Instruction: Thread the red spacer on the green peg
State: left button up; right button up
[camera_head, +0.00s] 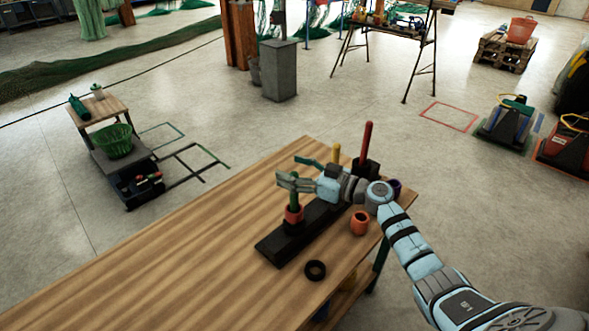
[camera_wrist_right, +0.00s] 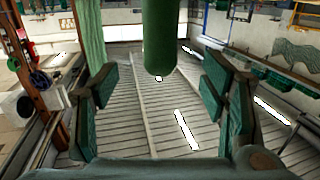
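The green peg (camera_head: 294,199) stands upright at the near end of a long black base (camera_head: 283,248) on the wooden table. The red spacer (camera_head: 293,215) sits around the lower part of the green peg. My right gripper (camera_head: 297,172) is open and empty at the top of the green peg. In the right wrist view, the green peg (camera_wrist_right: 160,38) shows between the two spread fingers (camera_wrist_right: 158,105), with clear space on both sides. The red spacer is not seen in that view. My left gripper is in neither view.
A yellow peg (camera_head: 337,152) and a tall red peg (camera_head: 366,143) stand farther along. An orange spacer (camera_head: 360,223), a black ring (camera_head: 315,270) and a purple spacer (camera_head: 395,187) lie to the right of the base. The table's left part (camera_head: 170,270) is clear.

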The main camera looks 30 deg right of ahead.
jog(key=v, duration=1.2)
jog(key=shift+f, duration=0.1)
dwell(0.4)
